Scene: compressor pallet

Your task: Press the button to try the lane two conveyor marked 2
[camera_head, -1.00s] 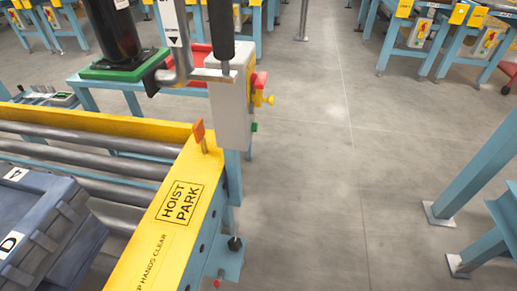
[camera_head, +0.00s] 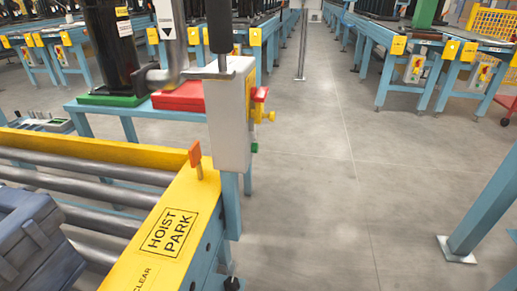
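A grey control box (camera_head: 232,118) stands on a post beside the near roller conveyor (camera_head: 90,190). Its right side, seen at a slant, carries a red part (camera_head: 260,94), a yellow part (camera_head: 268,116) and a green button (camera_head: 254,148). I cannot read a 2 on it. More control boxes with coloured buttons hang on the far blue conveyors, at right (camera_head: 415,68) and far right (camera_head: 486,74). Yellow signs (camera_head: 398,45) sit on those conveyors, too small to read surely. My gripper is not in view.
A grey-blue crate (camera_head: 30,240) lies on the rollers. A blue leg (camera_head: 485,205) stands at right. The grey floor (camera_head: 330,190) between is open.

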